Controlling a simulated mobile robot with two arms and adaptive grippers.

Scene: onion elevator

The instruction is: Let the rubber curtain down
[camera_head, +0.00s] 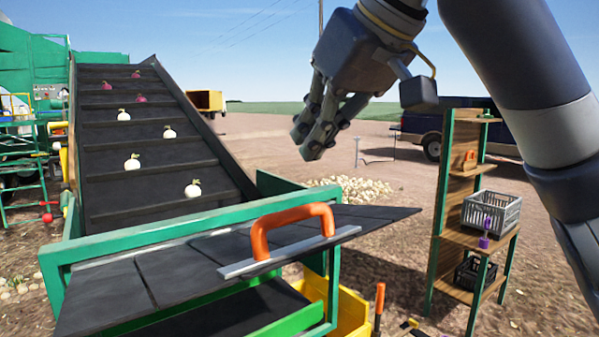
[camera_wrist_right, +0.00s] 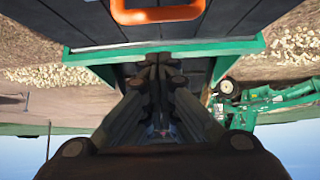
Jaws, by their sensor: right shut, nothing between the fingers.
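The rubber curtain (camera_head: 190,268) is a row of black panels at the foot of the elevator. It is raised and sticks out nearly flat from the green frame (camera_head: 150,238). A grey bar with an orange handle (camera_head: 292,220) is fixed on it. My right gripper (camera_head: 312,146) is shut and empty, in the air above and behind the handle, apart from it. In the right wrist view the fingers (camera_wrist_right: 160,65) are together, and the orange handle (camera_wrist_right: 157,12) and black panels show at the top edge. My left gripper is not in view.
The inclined black conveyor (camera_head: 150,150) carries several onions. A wooden shelf (camera_head: 455,180) with a grey crate (camera_head: 490,212) stands at the right. A yellow bin (camera_head: 352,312) is below the frame. The gravel between frame and shelf is mostly open.

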